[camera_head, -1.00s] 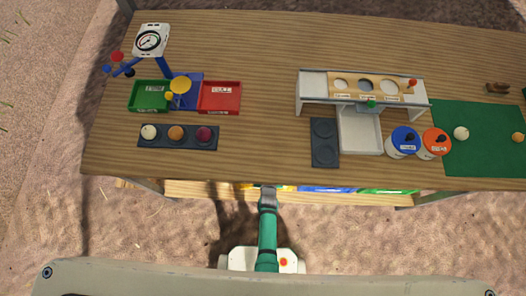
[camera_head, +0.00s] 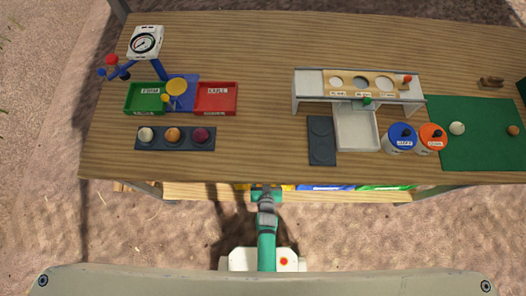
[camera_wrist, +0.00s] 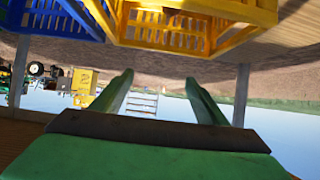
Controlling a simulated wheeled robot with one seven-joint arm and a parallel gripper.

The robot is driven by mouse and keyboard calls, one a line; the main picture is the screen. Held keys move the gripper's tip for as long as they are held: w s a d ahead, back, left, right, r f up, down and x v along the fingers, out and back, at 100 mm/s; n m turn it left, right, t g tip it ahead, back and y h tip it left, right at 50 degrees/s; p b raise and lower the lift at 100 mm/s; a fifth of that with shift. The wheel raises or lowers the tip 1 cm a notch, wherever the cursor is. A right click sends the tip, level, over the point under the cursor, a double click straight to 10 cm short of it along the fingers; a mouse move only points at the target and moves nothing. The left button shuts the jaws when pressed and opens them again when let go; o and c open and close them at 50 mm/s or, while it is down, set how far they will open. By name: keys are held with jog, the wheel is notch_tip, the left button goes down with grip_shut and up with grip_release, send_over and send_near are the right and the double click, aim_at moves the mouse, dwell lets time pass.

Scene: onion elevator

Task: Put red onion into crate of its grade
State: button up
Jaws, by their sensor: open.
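The red onion (camera_head: 201,135) is a dark purple ball in the right-hand hollow of a dark three-hollow tray (camera_head: 187,144) on the table, at left. Below the table's front edge, strips of a yellow crate (camera_head: 243,187), a blue crate (camera_head: 327,188) and a green crate (camera_head: 385,188) show; their insides are hidden. In the wrist view, a yellow slatted crate (camera_wrist: 165,32) and a blue crate (camera_wrist: 50,20) show at the top. My gripper (camera_head: 266,190) is by the table's front edge. Its green fingers are apart and empty in the wrist view (camera_wrist: 158,82).
A white ball (camera_head: 146,134) and an orange ball (camera_head: 173,134) share the tray. Behind are a green bin (camera_head: 146,98), a red bin (camera_head: 215,98) and a dial scale (camera_head: 145,42). A holed sizing rack (camera_head: 310,90) and lidded cans (camera_head: 400,138) stand right. The table's middle is clear.

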jog(key=shift+v, duration=1.45)
jog(key=shift+a, duration=0.15)
jog(key=shift+s, duration=0.1)
